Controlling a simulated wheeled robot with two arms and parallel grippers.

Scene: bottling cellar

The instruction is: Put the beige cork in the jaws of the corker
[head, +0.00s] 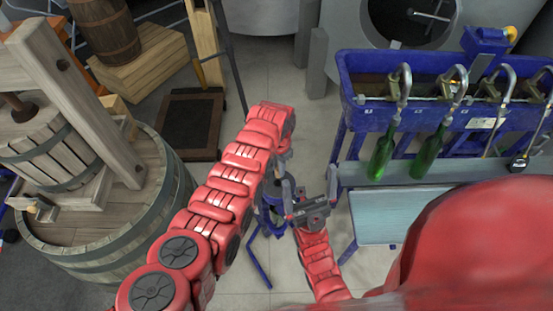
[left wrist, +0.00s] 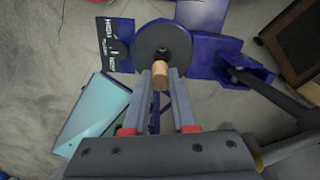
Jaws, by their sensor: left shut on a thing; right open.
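The beige cork (left wrist: 160,75) is held between the fingertips of my left gripper (left wrist: 161,73) in the left wrist view. Behind it shows the blue corker (left wrist: 205,55), with a grey round plate (left wrist: 148,43) and a dark hole at its centre. The cork's far end overlaps the lower edge of this hole; I cannot tell whether it touches. In the head view the corker (head: 270,222) stands on the floor, partly hidden by my arms, and the cork cannot be made out. My right gripper (head: 310,180) is open and empty, just right of the corker.
A blue bottling filler (head: 385,112) with green bottles (head: 428,158) stands to the right, above a pale blue panel (head: 385,215). A wooden barrel (head: 120,235) with a press stands at the left. Grey floor shows around the corker.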

